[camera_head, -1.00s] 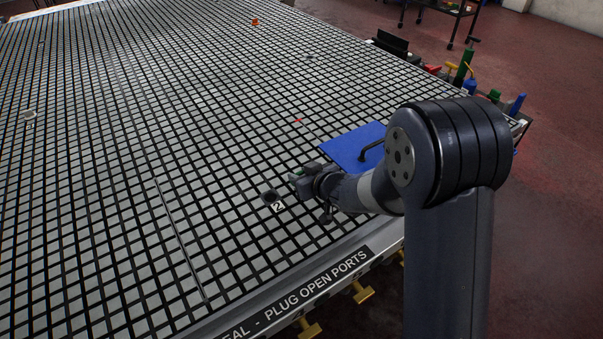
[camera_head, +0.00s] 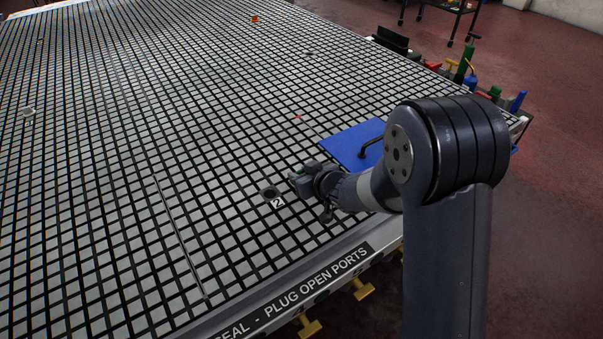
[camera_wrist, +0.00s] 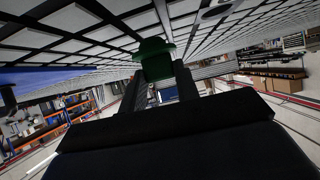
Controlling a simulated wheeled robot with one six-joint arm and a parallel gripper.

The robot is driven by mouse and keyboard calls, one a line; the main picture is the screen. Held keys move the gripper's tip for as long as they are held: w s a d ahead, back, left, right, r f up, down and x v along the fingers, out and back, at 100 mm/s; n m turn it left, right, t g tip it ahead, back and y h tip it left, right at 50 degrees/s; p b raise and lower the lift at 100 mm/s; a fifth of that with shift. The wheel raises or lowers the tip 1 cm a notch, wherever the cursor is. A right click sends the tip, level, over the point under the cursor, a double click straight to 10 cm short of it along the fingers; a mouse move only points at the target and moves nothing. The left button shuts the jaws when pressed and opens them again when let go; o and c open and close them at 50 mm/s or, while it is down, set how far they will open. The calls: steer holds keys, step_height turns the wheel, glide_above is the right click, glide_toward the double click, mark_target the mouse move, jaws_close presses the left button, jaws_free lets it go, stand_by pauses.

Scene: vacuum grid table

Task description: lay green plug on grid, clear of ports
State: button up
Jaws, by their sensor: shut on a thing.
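My gripper (camera_head: 300,180) is low over the near right part of the grid table (camera_head: 120,200), just right of a dark round port (camera_head: 270,192) labelled 2. It is shut on the green plug (camera_wrist: 155,60). In the wrist view, tilted with the table across the top, the plug's wide green head sits at the ends of my fingers (camera_wrist: 174,84). In the head view only a small bit of green (camera_head: 297,171) shows at the gripper. I cannot tell whether the plug touches the grid.
A blue plate (camera_head: 345,143) with a black handle lies on the grid behind my gripper. Other round ports are at the far left (camera_head: 28,112) and far middle (camera_head: 309,53). A small orange thing (camera_head: 255,18) is far back. Coloured items (camera_head: 465,68) line the right edge. The grid left of port 2 is bare.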

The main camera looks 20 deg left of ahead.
steer(key=shift+f+b, duration=0.55)
steer(key=shift+f, duration=0.15)
steer(key=o, duration=1)
steer(key=v, duration=1)
steer(key=shift+s+d+r, duration=0.15)
steer(key=shift+s+d, duration=0.1)
steer(key=shift+d, duration=0.05)
steer(key=x, duration=1.1)
steer(key=shift+r, duration=0.1)
steer(key=shift+r+p, duration=0.3)
steer(key=shift+r, duration=0.1)
